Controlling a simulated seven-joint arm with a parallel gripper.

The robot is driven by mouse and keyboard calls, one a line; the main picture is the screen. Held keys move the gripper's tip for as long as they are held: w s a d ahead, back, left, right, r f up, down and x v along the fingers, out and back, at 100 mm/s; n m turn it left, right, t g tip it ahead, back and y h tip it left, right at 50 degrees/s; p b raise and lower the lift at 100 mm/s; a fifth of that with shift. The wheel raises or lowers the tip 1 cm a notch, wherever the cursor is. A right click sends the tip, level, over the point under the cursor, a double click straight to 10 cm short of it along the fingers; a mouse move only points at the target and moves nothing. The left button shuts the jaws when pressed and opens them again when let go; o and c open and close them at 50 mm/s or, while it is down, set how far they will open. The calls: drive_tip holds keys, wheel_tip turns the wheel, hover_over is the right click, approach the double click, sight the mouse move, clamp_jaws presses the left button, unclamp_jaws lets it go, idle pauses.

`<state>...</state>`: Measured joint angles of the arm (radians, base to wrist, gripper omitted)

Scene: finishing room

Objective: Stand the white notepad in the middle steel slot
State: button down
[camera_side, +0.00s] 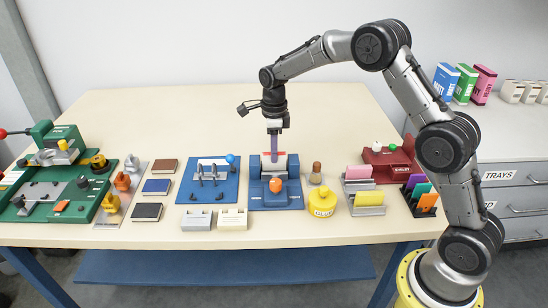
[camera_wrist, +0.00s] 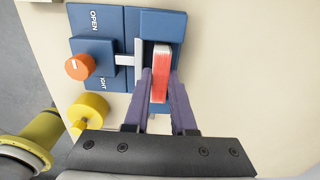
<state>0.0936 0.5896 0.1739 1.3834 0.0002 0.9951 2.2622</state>
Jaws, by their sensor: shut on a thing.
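The white notepad (camera_wrist: 162,50) has a red face or edge and stands upright in the blue clamp fixture (camera_wrist: 115,20). In the side view the notepad (camera_side: 281,158) is mostly hidden by my fingers. My gripper (camera_side: 273,154) points straight down over the fixture. In the wrist view my gripper (camera_wrist: 160,85) is shut on the notepad, one purple finger on each side. The steel rack (camera_side: 368,210) stands to the right, with a pink pad (camera_side: 359,171) at the back and a yellow pad (camera_side: 369,198) at the front. Its middle slot, between them, looks empty.
The fixture has an orange knob (camera_side: 276,185) and a steel jaw plate (camera_wrist: 138,60) beside the pad. A yellow glue pot (camera_side: 322,202) and a small brown-topped item (camera_side: 316,172) stand between fixture and rack. A dark sorter (camera_side: 420,195) with coloured cards is right of the rack.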

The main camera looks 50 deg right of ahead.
drive_tip(key=r, duration=0.8)
drive_tip(key=shift+s+d, duration=0.3)
drive_tip(key=s+d+f, duration=0.2)
drive_tip(key=s+d, duration=0.3)
drive_tip(key=s, duration=0.7)
drive_tip(key=s+d+f, duration=0.1)
drive_tip(key=s+d, duration=0.4)
drive_tip(key=s, duration=0.6)
drive_tip(key=shift+s+a+f, duration=0.1)
drive_tip(key=shift+a+f, duration=0.05)
drive_tip(key=shift+f, duration=1.3)
drive_tip(key=shift+a+f, duration=0.1)
drive_tip(key=shift+f, duration=1.3)
drive_tip(key=shift+f, duration=0.6)
drive_tip(key=c, duration=1)
unclamp_jaws()
